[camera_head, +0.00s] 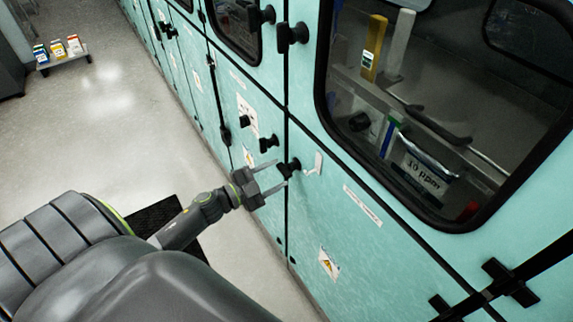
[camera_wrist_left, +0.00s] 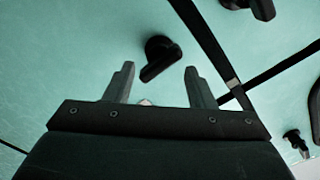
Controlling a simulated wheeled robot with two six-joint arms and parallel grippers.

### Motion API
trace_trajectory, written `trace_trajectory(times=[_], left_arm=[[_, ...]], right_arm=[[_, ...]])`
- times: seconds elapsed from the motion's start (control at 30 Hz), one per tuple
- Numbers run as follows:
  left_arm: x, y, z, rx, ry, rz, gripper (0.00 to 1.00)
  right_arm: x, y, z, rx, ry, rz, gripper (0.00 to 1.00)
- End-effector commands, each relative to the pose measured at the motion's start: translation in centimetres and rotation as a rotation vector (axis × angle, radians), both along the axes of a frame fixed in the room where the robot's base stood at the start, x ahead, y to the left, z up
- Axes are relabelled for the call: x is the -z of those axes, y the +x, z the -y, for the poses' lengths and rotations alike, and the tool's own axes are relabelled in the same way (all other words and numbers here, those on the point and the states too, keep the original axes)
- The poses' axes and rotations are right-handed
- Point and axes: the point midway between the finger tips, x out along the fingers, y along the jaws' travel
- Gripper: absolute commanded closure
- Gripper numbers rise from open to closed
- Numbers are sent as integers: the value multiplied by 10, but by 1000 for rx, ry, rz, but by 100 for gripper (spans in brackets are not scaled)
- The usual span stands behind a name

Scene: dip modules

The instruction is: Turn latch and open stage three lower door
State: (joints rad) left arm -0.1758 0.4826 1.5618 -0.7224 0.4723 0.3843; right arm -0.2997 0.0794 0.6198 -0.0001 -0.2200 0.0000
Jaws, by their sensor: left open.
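A black turn latch (camera_head: 289,168) sits on a teal lower door panel (camera_head: 345,215), beside the vertical seam. The panel looks closed. My left gripper (camera_head: 281,173) is open, with its two fingers pointing at this latch. In the left wrist view, a black latch (camera_wrist_left: 158,58) with a slanted handle shows around and just beyond the fingertips of my left gripper (camera_wrist_left: 160,68). The latch appears between the fingers, and the fingers are not closed on it. I cannot tell whether they touch it. My right gripper is in neither view.
More black latches (camera_head: 268,143) sit to the left along the teal wall. Above is a large black-framed window (camera_head: 440,215). The grey floor (camera_head: 110,100) is open at left, with a small rack (camera_head: 62,60) far back.

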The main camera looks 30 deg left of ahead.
Motion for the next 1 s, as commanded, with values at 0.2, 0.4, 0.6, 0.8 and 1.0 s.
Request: trace_trajectory(times=[0.2,0.4,0.6,0.8,1.0], left_arm=[[-1,29,12,1,-1,0,50],[0,38,16,1,0,-1,50],[0,39,17,1,0,-1,50],[0,39,16,1,0,-1,68],[0,39,17,1,0,0,95]], right_arm=[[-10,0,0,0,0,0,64],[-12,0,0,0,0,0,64],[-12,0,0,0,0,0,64],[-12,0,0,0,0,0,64],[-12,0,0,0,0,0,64]])
